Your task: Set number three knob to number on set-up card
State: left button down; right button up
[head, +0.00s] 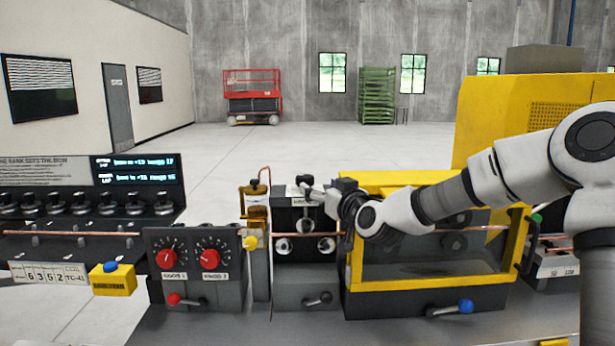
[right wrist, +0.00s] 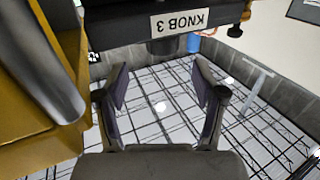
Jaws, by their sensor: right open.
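The set-up card (head: 47,272) stands at the far left of the head view with several digits, apparently 6 3 5 2; the small print is hard to read. The number three knob unit (head: 290,250) is a dark block in the middle; its label is partly covered by my gripper. In the right wrist view the KNOB 3 label (right wrist: 180,19) shows upside down, with a dark round part (right wrist: 164,46), probably the knob, below it. My right gripper (head: 308,188) is open at the block's top; its fingers (right wrist: 161,75) straddle empty space before that part. My left gripper is out of view.
Two red knobs (head: 192,259) sit on the dark box left of the block. A yellow-framed guard (head: 432,285) stands right beside it under my right arm. A copper tube (head: 80,233) runs along the bench at left. A yellow block with a blue button (head: 112,284) is near the card.

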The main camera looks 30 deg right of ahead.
aim_at(308, 181)
jog(key=w, duration=0.2)
jog(key=w+p, duration=0.1)
jog(key=w, duration=0.5)
jog(key=shift+d+p, duration=0.25)
jog(key=shift+p, duration=0.1)
jog(key=shift+r, duration=0.15)
jog(key=shift+s+r, duration=0.1)
jog(key=shift+d, duration=0.15)
jog(key=shift+w+f, duration=0.25)
jog(key=shift+w, duration=0.05)
jog(key=c, duration=1.2)
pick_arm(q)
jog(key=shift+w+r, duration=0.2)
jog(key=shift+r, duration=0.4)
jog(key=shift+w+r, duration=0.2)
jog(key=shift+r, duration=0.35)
pick_arm(e)
jog(key=shift+o, duration=0.2)
jog(key=shift+h, duration=0.5)
